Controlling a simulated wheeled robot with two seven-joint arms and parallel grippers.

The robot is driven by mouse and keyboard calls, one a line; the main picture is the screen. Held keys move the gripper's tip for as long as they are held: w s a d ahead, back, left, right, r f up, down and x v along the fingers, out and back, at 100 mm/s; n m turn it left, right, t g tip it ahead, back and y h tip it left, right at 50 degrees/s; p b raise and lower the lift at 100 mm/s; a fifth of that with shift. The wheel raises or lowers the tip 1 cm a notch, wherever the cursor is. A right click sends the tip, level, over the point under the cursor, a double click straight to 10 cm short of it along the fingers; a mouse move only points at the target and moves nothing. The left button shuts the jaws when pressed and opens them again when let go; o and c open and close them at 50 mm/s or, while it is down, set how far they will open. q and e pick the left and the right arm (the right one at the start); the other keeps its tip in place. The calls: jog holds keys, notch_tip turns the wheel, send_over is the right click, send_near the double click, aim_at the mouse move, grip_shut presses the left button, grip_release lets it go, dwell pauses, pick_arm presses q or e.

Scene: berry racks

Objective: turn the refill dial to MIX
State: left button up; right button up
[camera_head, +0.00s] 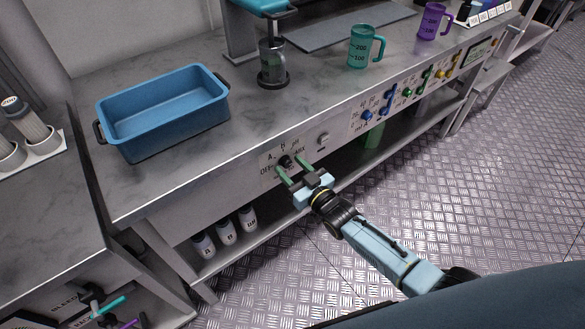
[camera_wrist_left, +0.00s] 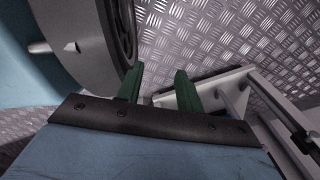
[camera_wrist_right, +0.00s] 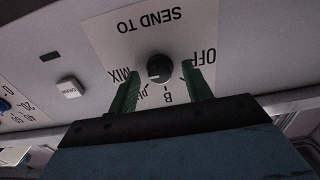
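The refill dial is a small black round knob (camera_head: 285,161) on a white panel on the bench front. It also shows in the right wrist view (camera_wrist_right: 160,68), upside down, with OFF, B, pH and MIX around it and SEND TO on the panel. MIX is at the left there. I cannot read its pointer setting surely. My right gripper (camera_head: 292,169) is open, its green fingers on either side of the knob; I see no clear contact. My left gripper (camera_wrist_left: 159,84) is open and empty over the metal floor, outside the head view.
A small square button (camera_wrist_right: 69,88) sits beside the dial panel. Coloured sliders (camera_head: 367,115) line the bench front farther right. A blue tub (camera_head: 165,110), a teal jug (camera_head: 365,46) and a purple jug (camera_head: 432,21) stand on top. White bottles (camera_head: 226,232) stand on the lower shelf.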

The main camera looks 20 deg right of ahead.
jog(key=shift+s+d+p, duration=0.15)
jog(key=shift+s+p, duration=0.25)
jog(key=shift+s, duration=0.1)
pick_arm(q)
jog(key=d+r+h+p, duration=0.1)
jog(key=d+r+p, duration=0.4)
jog(key=d, duration=0.1)
jog(key=shift+d+r, duration=0.2)
jog(key=shift+r, duration=0.15)
pick_arm(e)
jog(key=v, duration=1.2)
jog(key=shift+s, duration=0.15)
pick_arm(q)
jog(key=shift+s, duration=0.1)
pick_arm(e)
jog(key=shift+d, duration=0.1)
